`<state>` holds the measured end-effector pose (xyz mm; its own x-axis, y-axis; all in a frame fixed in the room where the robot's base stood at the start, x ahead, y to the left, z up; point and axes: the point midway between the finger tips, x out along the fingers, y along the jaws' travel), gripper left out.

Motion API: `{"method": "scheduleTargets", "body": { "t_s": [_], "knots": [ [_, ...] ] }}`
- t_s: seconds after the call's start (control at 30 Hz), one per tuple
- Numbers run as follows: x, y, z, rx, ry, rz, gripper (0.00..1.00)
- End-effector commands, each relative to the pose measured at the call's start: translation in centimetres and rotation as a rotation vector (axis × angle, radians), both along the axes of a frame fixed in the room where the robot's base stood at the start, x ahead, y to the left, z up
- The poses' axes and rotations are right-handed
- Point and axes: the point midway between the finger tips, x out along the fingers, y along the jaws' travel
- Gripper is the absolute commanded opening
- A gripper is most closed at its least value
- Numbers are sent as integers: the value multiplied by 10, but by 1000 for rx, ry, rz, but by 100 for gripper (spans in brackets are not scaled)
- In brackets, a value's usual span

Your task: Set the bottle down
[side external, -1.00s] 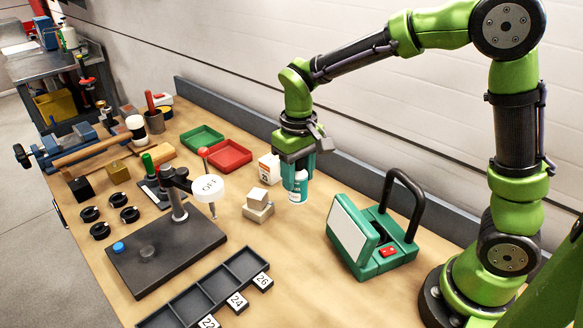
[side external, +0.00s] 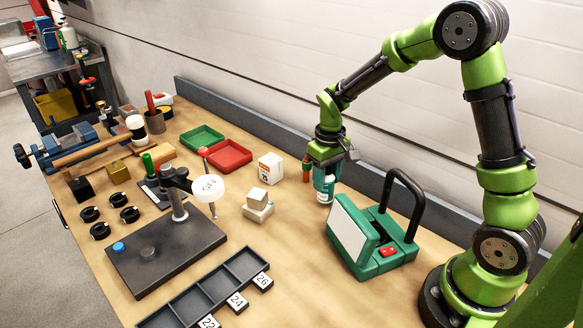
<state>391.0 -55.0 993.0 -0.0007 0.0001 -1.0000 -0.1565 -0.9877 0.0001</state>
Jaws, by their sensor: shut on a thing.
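The bottle (side external: 325,192), white with a teal-green band, is upright under my gripper (side external: 324,170) in the side view. My gripper points down and is shut on the bottle's upper part, which the fingers partly hide. The bottle's base is close to the wooden bench top (side external: 290,235), just left of the green case. I cannot tell whether the base touches the bench.
A green case (side external: 372,235) with a tall black handle stands close on the right. A small orange and green item (side external: 306,168) stands close on the left. A white box (side external: 270,167) and stacked pale blocks (side external: 258,205) are further left. The bench in front is clear.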

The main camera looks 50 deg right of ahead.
Motion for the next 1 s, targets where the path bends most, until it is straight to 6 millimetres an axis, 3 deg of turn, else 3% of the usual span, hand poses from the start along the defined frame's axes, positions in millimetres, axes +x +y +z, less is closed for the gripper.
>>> {"method": "scheduleTargets", "body": {
  "t_s": [0.13,0.5,0.53,0.7,1.0],
  "knots": [
    [0,0,-17,1,1,-1,12],
    [0,0,-21,0,-1,0,12],
    [0,0,-21,0,0,0,45],
    [0,0,-21,0,-1,-1,69],
    [0,0,-18,0,-2,-1,69]
  ]
}}
